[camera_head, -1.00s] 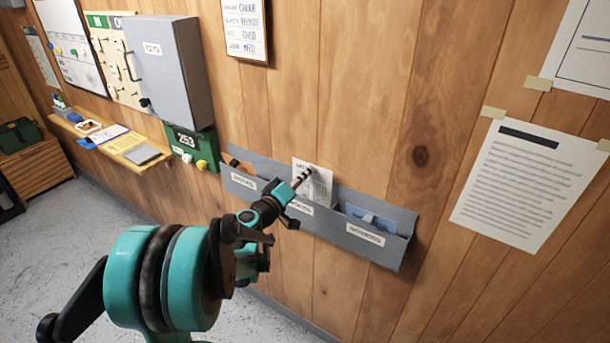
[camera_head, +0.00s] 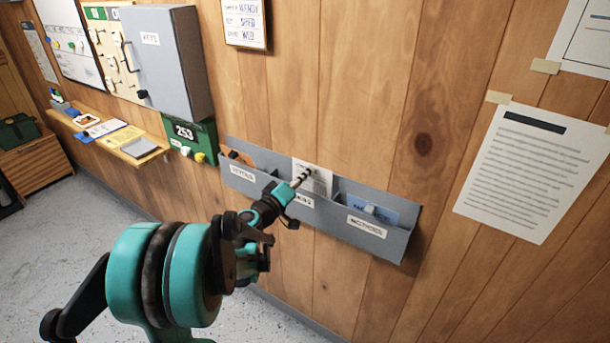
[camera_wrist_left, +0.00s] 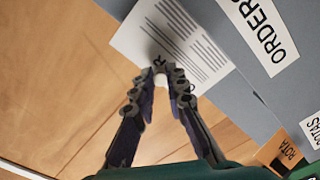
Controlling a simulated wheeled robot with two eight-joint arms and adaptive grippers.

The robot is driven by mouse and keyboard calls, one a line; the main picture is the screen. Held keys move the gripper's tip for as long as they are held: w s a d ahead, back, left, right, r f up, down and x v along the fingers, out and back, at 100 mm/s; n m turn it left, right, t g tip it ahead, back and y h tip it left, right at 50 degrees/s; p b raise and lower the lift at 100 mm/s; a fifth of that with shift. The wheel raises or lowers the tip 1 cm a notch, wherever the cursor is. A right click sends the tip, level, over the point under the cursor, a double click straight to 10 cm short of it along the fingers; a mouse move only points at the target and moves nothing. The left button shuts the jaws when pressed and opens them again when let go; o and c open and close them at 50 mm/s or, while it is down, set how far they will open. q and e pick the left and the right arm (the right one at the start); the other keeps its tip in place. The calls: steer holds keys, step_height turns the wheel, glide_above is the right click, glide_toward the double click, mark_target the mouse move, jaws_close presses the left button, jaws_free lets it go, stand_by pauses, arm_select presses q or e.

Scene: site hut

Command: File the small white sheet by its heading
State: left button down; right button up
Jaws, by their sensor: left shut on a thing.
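The small white sheet (camera_head: 320,182) stands at the middle pocket of the grey wall rack (camera_head: 331,219), its lower part hidden behind the rack's front. In the left wrist view the sheet (camera_wrist_left: 172,32) shows grey text lines; my fingers cover most of its heading, where an "R" shows. My left gripper (camera_head: 307,174) is shut on the sheet's top edge; its fingertips also show in the left wrist view (camera_wrist_left: 160,76). The middle pocket's label (camera_wrist_left: 264,30) begins "ORDER". The outer labels read ROTAS (camera_head: 242,174) and NOTICES (camera_head: 366,227). My right gripper is not in view.
An orange-brown card (camera_head: 238,157) sits in the left pocket and a blue card (camera_head: 378,211) in the right one. A grey key cabinet (camera_head: 165,60) juts out at upper left, above a small wooden shelf (camera_head: 118,146). A printed notice (camera_head: 530,175) is taped at right.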

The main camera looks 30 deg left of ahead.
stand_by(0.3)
arm_select(q)
steer(key=c, duration=1.5)
jaws_free()
steer(key=shift+o, duration=0.2)
